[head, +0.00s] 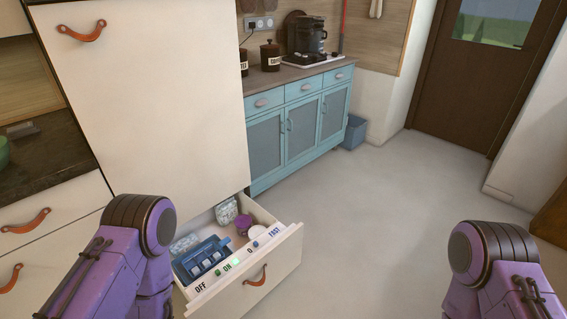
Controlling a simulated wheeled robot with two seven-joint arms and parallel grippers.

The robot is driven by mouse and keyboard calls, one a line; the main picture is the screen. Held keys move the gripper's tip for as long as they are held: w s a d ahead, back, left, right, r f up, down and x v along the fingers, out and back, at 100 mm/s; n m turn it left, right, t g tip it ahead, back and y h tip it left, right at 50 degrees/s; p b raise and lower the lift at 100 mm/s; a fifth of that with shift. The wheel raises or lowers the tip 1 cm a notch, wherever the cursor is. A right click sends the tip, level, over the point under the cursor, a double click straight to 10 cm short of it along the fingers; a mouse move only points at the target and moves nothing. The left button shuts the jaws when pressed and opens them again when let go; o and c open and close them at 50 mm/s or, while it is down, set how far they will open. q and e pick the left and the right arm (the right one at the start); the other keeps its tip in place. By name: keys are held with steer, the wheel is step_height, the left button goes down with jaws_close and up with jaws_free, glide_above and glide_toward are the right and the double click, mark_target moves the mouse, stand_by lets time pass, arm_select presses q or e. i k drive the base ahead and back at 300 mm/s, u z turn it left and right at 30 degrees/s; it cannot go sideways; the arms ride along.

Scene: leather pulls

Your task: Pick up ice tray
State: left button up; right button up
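A blue ice tray (204,258) with pale cubes in it sits inside the pulled-out bottom drawer (279,262), towards its front left. The drawer front has a brown leather pull and a panel with OFF, ON and FAST labels. My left arm comes in at the lower left, close to the drawer's left side, and my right arm is at the lower right, well away from it. Both grippers are outside the view.
Beside the tray in the drawer are a purple-and-white tub (244,224) and wrapped packs (226,212). A tall white cabinet (150,100) stands above. A blue sideboard (300,123) with a coffee maker (309,38) is behind. The floor (380,220) to the right is clear.

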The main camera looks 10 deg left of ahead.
mark_target(207, 250)
steer(key=u, duration=1)
